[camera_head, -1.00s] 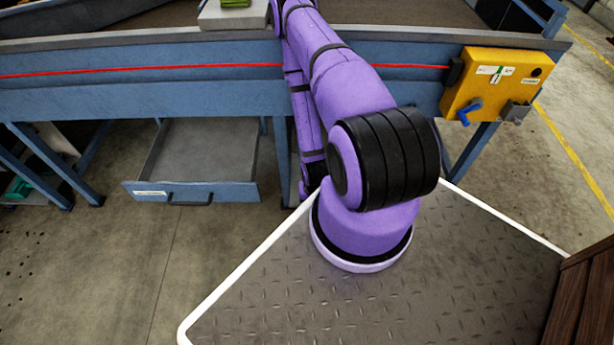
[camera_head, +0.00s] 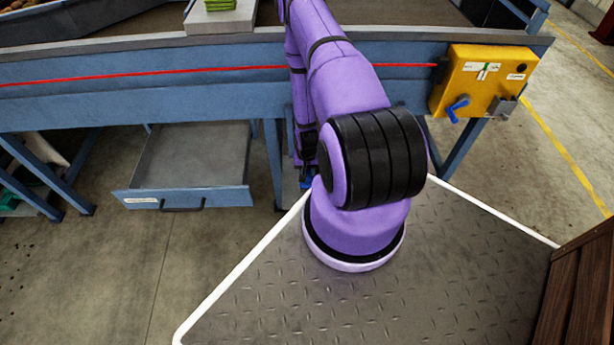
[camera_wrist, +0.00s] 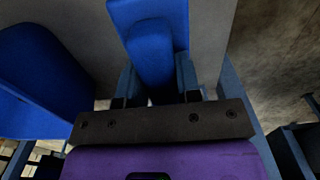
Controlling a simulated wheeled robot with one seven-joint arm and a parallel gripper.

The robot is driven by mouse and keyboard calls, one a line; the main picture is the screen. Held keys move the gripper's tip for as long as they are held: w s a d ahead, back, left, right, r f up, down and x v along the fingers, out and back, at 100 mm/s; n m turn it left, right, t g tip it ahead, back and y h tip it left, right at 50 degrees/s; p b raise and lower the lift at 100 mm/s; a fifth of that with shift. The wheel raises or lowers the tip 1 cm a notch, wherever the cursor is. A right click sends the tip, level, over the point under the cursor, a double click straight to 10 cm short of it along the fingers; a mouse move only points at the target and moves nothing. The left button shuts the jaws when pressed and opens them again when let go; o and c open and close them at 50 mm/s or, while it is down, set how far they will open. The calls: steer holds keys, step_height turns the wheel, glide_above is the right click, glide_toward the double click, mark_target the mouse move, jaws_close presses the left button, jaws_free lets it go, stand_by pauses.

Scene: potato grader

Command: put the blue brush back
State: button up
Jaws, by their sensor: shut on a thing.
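My gripper (camera_wrist: 154,82) is shut on a blue object, the blue brush (camera_wrist: 152,52), which stands out ahead between the two fingers in the wrist view. Its wider blue part shows behind it at the top edge. Its bristles cannot be made out. In the head view my purple arm hides most of the gripper. A small blue patch (camera_head: 306,182) shows just below the arm, left of its base, and may be part of the brush. An open grey drawer (camera_head: 187,197) with a blue front hangs under the machine, left of my arm.
A large blue form (camera_wrist: 48,80) stands close at the left in the wrist view; I cannot tell what it is. The blue machine side rail (camera_head: 130,80) runs across the head view. A yellow control box (camera_head: 485,80) with a blue handle is at right. The drawer looks empty.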

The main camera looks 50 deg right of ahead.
steer(key=shift+s+a+f, duration=0.1)
steer(key=shift+f, duration=1.55)
steer(key=shift+f, duration=0.15)
steer(key=o, duration=1)
steer(key=shift+o, duration=0.2)
